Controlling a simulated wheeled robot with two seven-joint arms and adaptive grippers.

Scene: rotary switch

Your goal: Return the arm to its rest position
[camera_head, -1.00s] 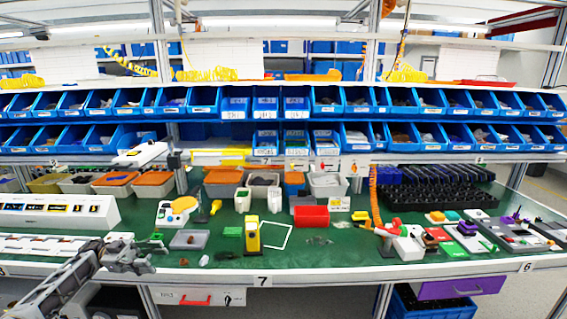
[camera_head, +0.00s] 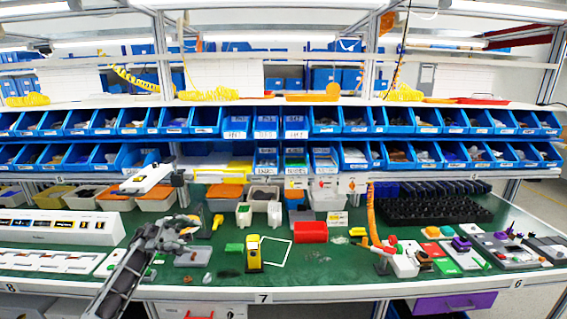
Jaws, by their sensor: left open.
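My left arm comes in from the lower left. Its gripper (camera_head: 172,236) is open and empty above the left part of the green bench top (camera_head: 340,270), near a grey tray. The rotary switch (camera_head: 228,312) seems to be the small dark knob on the panel below the bench edge, beside a red drawer handle; it is small and partly cut off by the bottom of the picture. The gripper is apart from it, above and to the left. My right gripper is not in view.
A grey tray (camera_head: 192,256) lies close to the gripper. Rows of blue bins (camera_head: 265,125) line the shelf behind. The front middle of the bench is mostly clear.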

